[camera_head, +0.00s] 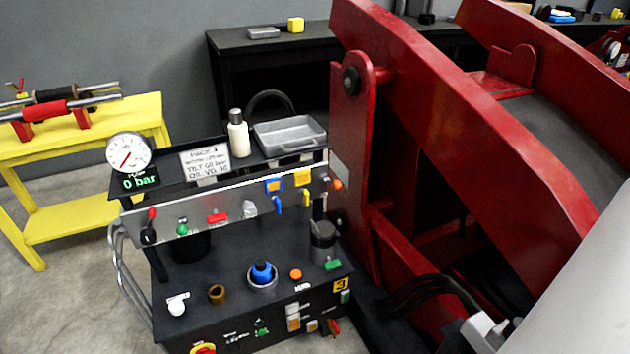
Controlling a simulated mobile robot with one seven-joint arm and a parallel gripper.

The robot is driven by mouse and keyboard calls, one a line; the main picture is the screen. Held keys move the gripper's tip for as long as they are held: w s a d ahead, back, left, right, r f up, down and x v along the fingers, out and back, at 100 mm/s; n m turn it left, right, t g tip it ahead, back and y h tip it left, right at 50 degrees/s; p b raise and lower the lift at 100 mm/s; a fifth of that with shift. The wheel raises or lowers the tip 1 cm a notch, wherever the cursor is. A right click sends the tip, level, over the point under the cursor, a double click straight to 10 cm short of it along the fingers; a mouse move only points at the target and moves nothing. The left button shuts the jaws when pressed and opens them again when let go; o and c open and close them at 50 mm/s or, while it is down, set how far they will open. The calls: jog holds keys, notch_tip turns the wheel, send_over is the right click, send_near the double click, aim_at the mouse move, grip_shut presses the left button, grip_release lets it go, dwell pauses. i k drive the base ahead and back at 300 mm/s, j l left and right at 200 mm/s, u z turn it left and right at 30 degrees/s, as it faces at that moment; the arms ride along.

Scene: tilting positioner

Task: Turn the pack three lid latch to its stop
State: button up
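The hydraulic pack (250,262) with a yellow "3" label (341,286) stands at lower centre in the head view. Its black top carries a blue cap (262,272) in a grey ring, a brass fitting (217,293), a white knob (177,304) and a dark lidded canister (322,240). A panel above has a red lever (151,222), blue (277,203) and yellow (304,197) handles. I cannot tell which small part is the lid latch. My gripper's fingers are not in view; a pale part of my arm fills the lower right.
A large red tilting frame (420,90) rises close on the pack's right. A gauge (128,153) reading 0 bar, a white bottle (238,135) and a grey tray (289,135) stand on the upper shelf. A yellow bench (60,195) is left. Bare floor lies front left.

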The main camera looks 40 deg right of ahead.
aim_at(331, 265)
jog(key=z, duration=1.1)
